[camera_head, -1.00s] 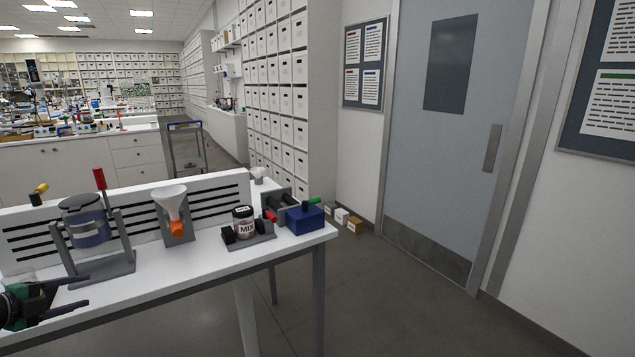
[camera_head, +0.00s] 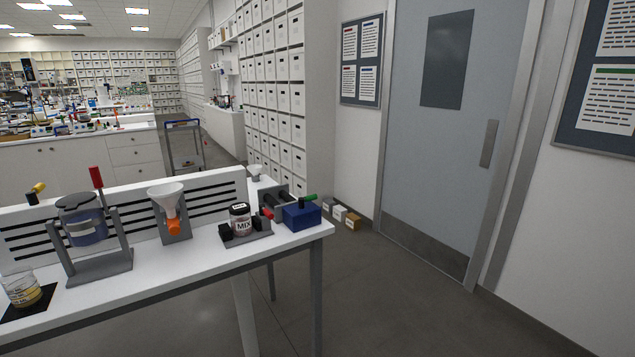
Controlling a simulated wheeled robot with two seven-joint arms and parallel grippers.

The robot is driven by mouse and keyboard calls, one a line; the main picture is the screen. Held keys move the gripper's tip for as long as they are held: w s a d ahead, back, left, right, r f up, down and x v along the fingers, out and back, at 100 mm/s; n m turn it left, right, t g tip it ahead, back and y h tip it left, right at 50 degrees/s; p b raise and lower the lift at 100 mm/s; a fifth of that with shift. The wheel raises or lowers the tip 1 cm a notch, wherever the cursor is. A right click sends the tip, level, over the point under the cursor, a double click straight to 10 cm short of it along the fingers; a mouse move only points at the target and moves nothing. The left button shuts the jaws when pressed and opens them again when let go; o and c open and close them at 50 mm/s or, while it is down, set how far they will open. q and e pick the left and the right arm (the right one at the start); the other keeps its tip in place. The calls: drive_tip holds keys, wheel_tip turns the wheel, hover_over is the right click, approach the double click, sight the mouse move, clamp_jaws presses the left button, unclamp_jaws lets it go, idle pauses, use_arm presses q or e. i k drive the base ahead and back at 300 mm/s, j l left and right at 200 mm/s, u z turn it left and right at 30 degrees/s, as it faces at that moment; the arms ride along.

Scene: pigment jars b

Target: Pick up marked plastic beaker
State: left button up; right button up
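A clear plastic beaker (camera_head: 22,289) with dark markings and a yellowish layer at its bottom stands upright at the far left of the white table. It rests on a black mat (camera_head: 38,308). Neither of my grippers shows in the head view now.
On the white table (camera_head: 200,262) stand a grey frame with a blue vessel (camera_head: 85,227), a funnel on a stand (camera_head: 168,196), a jar labelled MIX (camera_head: 241,220) in a dark holder, and a blue box (camera_head: 302,216).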

sight(24, 291)
drive_tip(key=u, duration=1.9)
